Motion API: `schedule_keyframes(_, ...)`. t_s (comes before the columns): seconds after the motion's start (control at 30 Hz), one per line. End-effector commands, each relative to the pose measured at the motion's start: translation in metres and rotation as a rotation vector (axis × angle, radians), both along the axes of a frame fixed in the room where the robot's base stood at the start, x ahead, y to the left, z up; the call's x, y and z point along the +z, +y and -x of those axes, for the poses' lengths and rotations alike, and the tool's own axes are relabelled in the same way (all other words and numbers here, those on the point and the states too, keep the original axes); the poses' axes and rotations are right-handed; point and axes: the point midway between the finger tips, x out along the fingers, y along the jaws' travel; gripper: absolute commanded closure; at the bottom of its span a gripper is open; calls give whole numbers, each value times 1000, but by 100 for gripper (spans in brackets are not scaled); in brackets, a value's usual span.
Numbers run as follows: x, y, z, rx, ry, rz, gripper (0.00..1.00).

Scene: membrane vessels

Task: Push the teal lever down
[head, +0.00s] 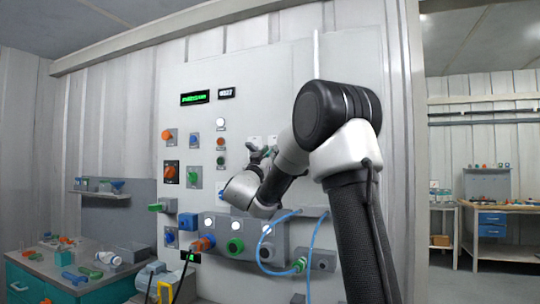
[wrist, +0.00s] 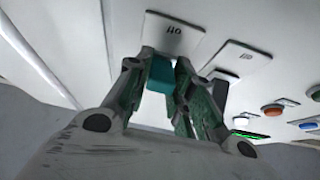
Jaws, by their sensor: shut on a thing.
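The teal lever (wrist: 162,74) shows in the wrist view between the two fingers of my gripper (wrist: 166,66). It stands out from a white plate (wrist: 175,32) whose lettering appears upside down. My gripper is shut on the lever, with one finger on each side of it. In the head view my gripper (head: 262,154) is at the panel, just below two small white plates. The lever itself is hard to make out there, and its exact angle cannot be told.
A second white plate (wrist: 236,62) with a dark lever is close beside my right finger. Buttons and knobs fill the panel (head: 290,70) to the left, including an orange rotary switch (head: 171,172). A grey box with a blue hose (head: 264,246) lies below my gripper.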

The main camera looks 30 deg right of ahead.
Motion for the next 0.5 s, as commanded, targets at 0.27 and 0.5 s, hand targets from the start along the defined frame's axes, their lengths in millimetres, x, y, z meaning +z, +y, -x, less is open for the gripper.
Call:
schedule_keyframes(0.27,-1,0,0,0,0,2,100)
schedule_keyframes(0.5,0,0,0,0,0,1,55)
